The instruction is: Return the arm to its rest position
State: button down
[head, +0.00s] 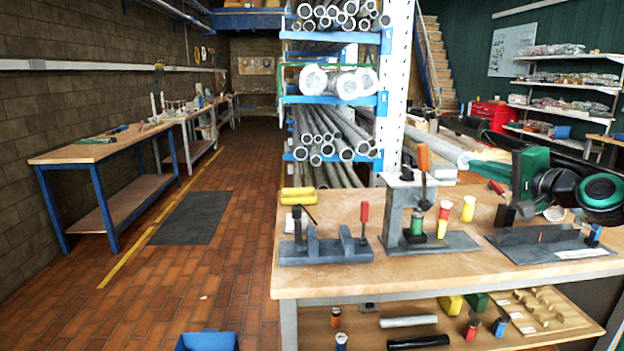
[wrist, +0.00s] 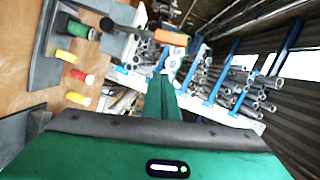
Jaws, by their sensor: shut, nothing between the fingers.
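My gripper (head: 518,172) is at the right of the head view, green and black, raised above the right part of the wooden workbench (head: 325,211). In the wrist view its green shut fingers (wrist: 162,95) stick out from the green body, with nothing held between them. My arm comes in from the right edge. The gripper looks clear of the bench, pointing roughly left toward the pipe rack.
The bench carries a grey block fixture (head: 325,250), an upright stand with an orange-handled tool (head: 423,158), yellow and red cups, and a dark plate (head: 550,245). The pipe rack (head: 335,98) stands behind. The aisle (head: 235,255) at left has free floor; a blue bin (head: 206,341) sits there.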

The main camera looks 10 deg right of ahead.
jog(key=s+a+f+n+g+h, duration=0.1)
jog(key=s+a+f+n+g, duration=0.2)
jog(key=s+f+g, duration=0.4)
jog(key=s+a+f+n+g, duration=0.2)
jog(key=s+a+f, duration=0.2)
jog(key=f, duration=0.5)
jog(key=s+f+n+g+h, duration=0.1)
jog(key=s+f+g, duration=0.2)
jog(key=s, duration=0.8)
jog(key=s+f+n+g, duration=0.1)
jog(key=s+f+g, duration=0.2)
jog(key=s, duration=0.8)
jog(key=shift+s+a+g+h, duration=0.3)
jog(key=shift+s+g+h, duration=0.1)
jog(key=shift+g, duration=0.6)
jog(key=shift+w+f, duration=0.1)
jog(key=shift+w+f, duration=0.25)
jog(key=shift+w, duration=0.35)
